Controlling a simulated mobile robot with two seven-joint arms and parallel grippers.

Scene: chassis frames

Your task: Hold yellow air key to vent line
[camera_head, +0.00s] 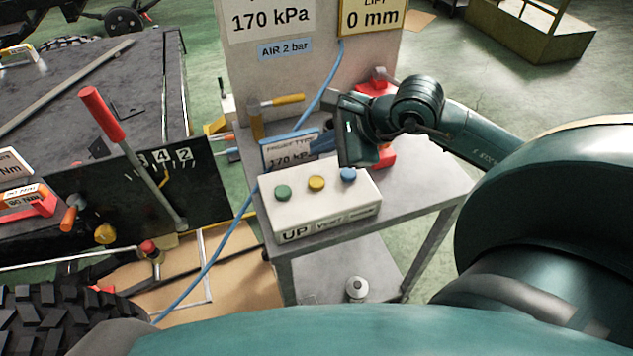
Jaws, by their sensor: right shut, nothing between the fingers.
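The yellow air key (317,183) is the middle round button on a white control box (325,215). A green key (283,192) is to its left and a blue key (348,174) to its right. The box front reads UP at the left and what looks like VENT in the middle; the right label is hard to read. My right gripper (354,150) is shut and empty. It appears above and behind the blue key, up and right of the yellow key. I see no contact with the yellow key. My left gripper is not in view.
The box stands on a grey cart (420,185) with a tall panel (260,70) reading 170 kPa and 0 mm. A card (291,152), hammer and red items lie behind the box. A blue hose (215,255) runs past its left side. A lever (140,155) rises further left.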

